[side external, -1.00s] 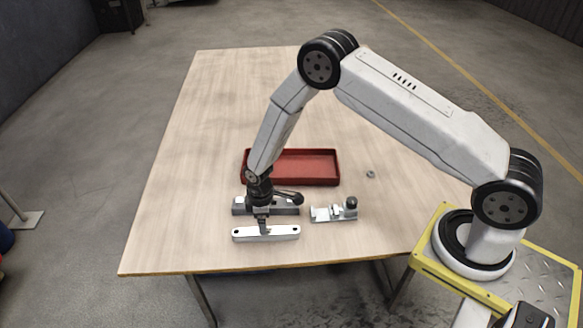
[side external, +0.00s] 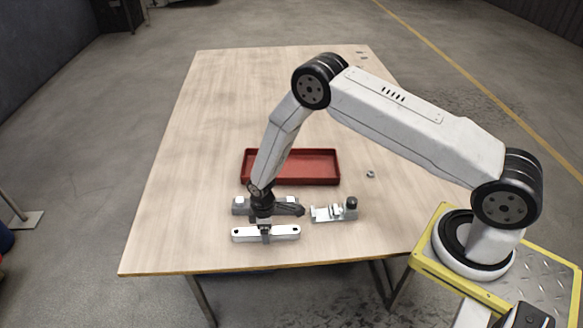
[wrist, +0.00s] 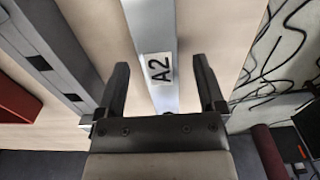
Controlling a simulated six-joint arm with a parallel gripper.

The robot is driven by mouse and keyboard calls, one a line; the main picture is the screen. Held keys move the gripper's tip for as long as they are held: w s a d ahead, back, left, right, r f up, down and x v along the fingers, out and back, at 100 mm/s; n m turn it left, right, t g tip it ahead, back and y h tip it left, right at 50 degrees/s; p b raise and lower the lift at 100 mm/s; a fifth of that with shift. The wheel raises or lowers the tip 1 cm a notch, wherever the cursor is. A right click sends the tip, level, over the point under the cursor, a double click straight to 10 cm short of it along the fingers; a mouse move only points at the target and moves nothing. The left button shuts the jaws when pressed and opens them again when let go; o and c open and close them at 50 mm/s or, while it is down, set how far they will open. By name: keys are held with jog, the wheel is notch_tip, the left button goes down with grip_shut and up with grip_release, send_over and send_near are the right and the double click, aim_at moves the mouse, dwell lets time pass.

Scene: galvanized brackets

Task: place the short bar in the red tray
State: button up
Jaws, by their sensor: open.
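A pale metal bar (side external: 248,235) with dark holes near its ends lies near the table's front edge. In the wrist view this bar (wrist: 150,22) bears an "A2" label and runs between my fingers. My gripper (wrist: 161,66) is open, with one finger on each side of the bar and a gap on both sides. In the side view my gripper (side external: 265,228) is down at the middle of the bar, hiding part of it. The red tray (side external: 318,180) stands behind, and its edge shows in the wrist view (wrist: 16,98). I see nothing in its visible part.
A grey metal block (side external: 240,207) lies just behind the bar, partly hidden by my wrist. A small clamp-like fixture (side external: 325,214) with a black knob stands to the right. A small nut (side external: 370,174) lies right of the tray. The table's back half is mostly clear.

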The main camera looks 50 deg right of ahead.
grip_shut()
jog(key=shift+r, duration=0.15)
jog(key=shift+r, duration=0.7)
jog(key=s+d+r, duration=0.1)
jog(key=s+r, duration=1)
jog(key=s, duration=0.3)
jog(key=shift+r, duration=0.15)
dwell(0.4)
